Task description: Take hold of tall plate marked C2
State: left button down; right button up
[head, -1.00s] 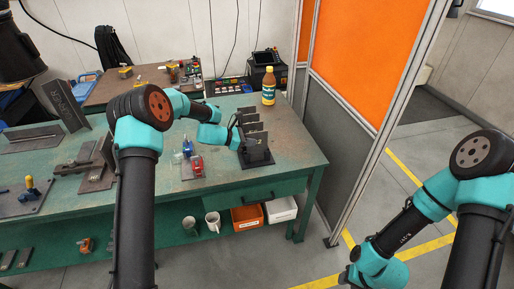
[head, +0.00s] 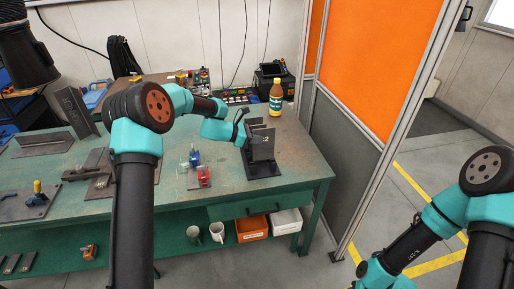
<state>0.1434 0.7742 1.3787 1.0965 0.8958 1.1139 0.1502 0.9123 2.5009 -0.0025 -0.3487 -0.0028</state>
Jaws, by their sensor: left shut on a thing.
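The tall dark plate (head: 262,147) stands upright in a black slotted rack (head: 264,171) near the right end of the green bench. Its front face carries a small pale mark that seems to end in 2; the rest is too small to read. My left gripper (head: 243,120) is at the plate's upper left edge, shut on it. The fingertips are small and partly hidden against the dark plates. Another plate (head: 257,121) shows just behind. My right gripper is out of the picture; only its arm shows at lower right.
A red and blue clamp (head: 203,174) sits left of the rack. A bottle (head: 276,97) stands behind it at the right. Steel pieces (head: 90,172) lie on the bench's left side. An orange screen (head: 390,60) stands right of the bench.

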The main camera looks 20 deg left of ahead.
aim_at(257, 132)
pick_arm(q)
jog(key=shift+r, duration=1.5)
